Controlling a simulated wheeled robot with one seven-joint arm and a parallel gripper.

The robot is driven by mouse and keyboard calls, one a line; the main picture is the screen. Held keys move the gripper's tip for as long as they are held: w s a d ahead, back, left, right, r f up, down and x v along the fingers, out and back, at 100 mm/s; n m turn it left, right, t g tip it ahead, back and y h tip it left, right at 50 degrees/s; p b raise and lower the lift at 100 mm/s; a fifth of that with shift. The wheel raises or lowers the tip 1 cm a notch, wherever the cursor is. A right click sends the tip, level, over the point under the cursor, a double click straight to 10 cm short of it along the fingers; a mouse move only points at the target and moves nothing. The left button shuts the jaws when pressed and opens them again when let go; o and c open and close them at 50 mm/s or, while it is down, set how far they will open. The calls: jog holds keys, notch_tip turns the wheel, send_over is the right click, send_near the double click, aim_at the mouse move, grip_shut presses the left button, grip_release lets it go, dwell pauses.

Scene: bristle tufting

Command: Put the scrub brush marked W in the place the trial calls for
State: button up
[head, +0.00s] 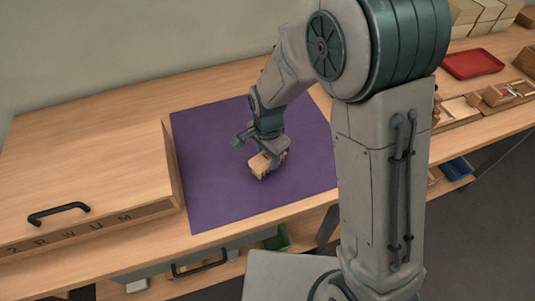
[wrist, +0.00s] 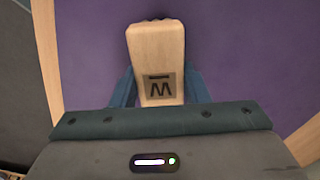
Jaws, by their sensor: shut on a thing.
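A pale wooden brush block (head: 259,165) is in my gripper (head: 268,152), low over the purple mat (head: 210,185); I cannot tell whether it touches the mat. In the wrist view the block (wrist: 157,50) sits between the two blue fingers of my gripper (wrist: 160,92), which are shut on it. I cannot tell which way up the letter is meant.
A wooden cabinet (head: 90,170) with a black handle stands left of the mat, its front strip (head: 80,230) lettered Z R W U M. A red tray (head: 472,64), pale boxes (head: 480,15) and a wooden tray of parts (head: 490,97) lie right. The mat around the block is clear.

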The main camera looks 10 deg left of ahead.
jog(key=shift+f, duration=0.2)
jog(key=o, duration=1.1)
jog(key=shift+r, duration=0.1)
notch_tip(320, 180, up, 12)
jog(key=shift+r+p, duration=0.2)
jog(key=shift+p, duration=0.1)
jog(key=shift+s+d+r+n+t, duration=0.45)
jog(key=shift+s+d+r+n, duration=0.7)
jog(key=shift+s+d, duration=1.55)
jog(key=shift+s+d+r+n+t, duration=0.6)
jog(key=shift+s+d+n, duration=0.85)
jog(key=shift+d, duration=2.55)
jog(key=shift+s+d+r+n+t, duration=0.35)
jog(key=shift+s+d+r+n, duration=1.05)
jog(key=shift+d, duration=1.95)
jog(key=shift+s+f, duration=0.35)
jog(key=shift+s, duration=0.1)
